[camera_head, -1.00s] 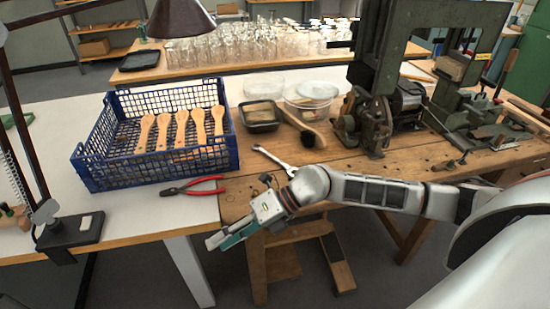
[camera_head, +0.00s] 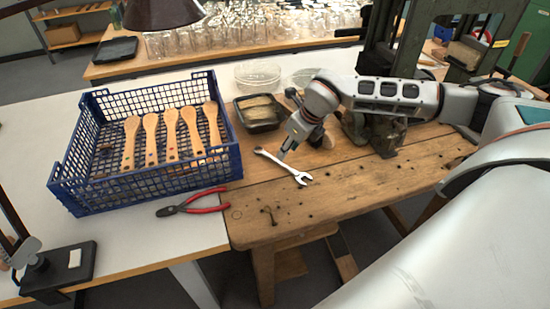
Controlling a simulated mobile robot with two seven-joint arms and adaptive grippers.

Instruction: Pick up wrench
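The silver wrench (camera_head: 295,173) lies on the wooden workbench (camera_head: 350,185), slanting from upper left to lower right, with its open jaw at the lower right. My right gripper (camera_head: 283,156) points down at the middle of the wrench, with its fingertips at or just above the handle. Its fingers overlap in this view, so I cannot tell whether they are open, or whether they touch the wrench.
A black tray (camera_head: 259,114) sits behind the wrench; a dark machine (camera_head: 385,40) stands behind my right arm.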

